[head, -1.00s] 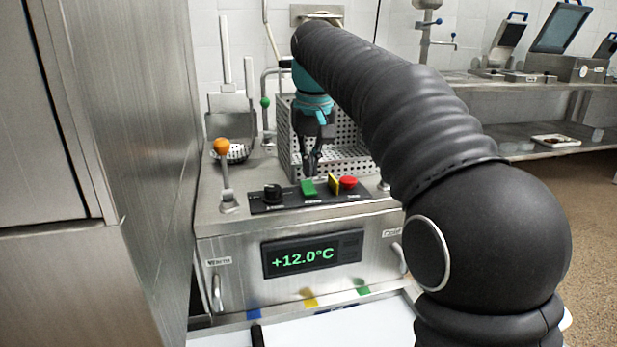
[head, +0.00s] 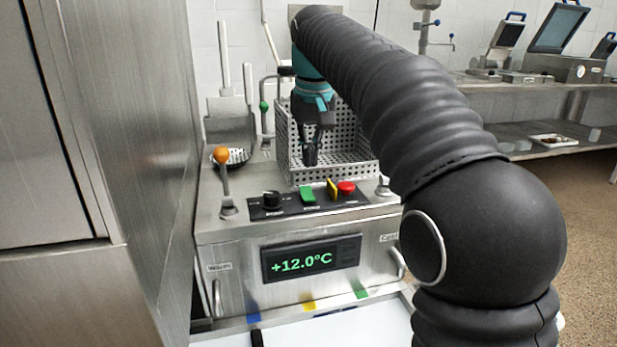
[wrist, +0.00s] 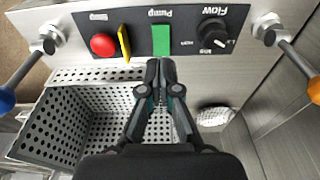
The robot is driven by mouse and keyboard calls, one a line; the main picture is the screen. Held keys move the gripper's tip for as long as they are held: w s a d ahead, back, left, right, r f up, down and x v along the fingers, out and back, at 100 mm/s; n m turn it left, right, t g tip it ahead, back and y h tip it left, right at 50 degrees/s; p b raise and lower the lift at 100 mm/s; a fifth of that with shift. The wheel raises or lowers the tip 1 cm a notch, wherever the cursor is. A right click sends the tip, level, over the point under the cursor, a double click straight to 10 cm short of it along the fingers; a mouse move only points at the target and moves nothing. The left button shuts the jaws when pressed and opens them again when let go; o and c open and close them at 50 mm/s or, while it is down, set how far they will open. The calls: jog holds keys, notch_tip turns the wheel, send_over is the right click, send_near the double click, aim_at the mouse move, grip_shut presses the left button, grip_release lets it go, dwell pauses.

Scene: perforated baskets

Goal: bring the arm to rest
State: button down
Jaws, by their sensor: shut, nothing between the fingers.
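My gripper (head: 310,158) points down above the front left part of a perforated metal basket (head: 345,176) on the steel machine. Its fingers are together with nothing between them. In the wrist view my gripper (wrist: 160,64) shows over the perforated basket (wrist: 68,125), its tips close to the green switch (wrist: 161,40). My black-sleeved arm reaches from the lower right and hides part of the basket's right side.
A control panel (head: 258,212) carries a black knob (head: 271,194), a green switch (head: 307,194), a yellow piece (head: 332,190) and a red button (head: 346,187). An orange-knobbed lever (head: 222,156) stands at left. The display (head: 312,259) reads +12.0°C. A steel cabinet (head: 130,150) borders the left.

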jog(key=s+d+f+m+t, duration=0.2)
jog(key=s+d+f, duration=0.3)
jog(key=s+d, duration=0.75)
jog(key=s+d+f+m+t, duration=0.1)
jog(key=s+d+f, duration=0.2)
jog(key=s+f, duration=1.1)
jog(key=shift+s+d+f+t, duration=0.2)
jog(key=shift+s+d+t, duration=0.2)
jog(key=shift+s, duration=0.25)
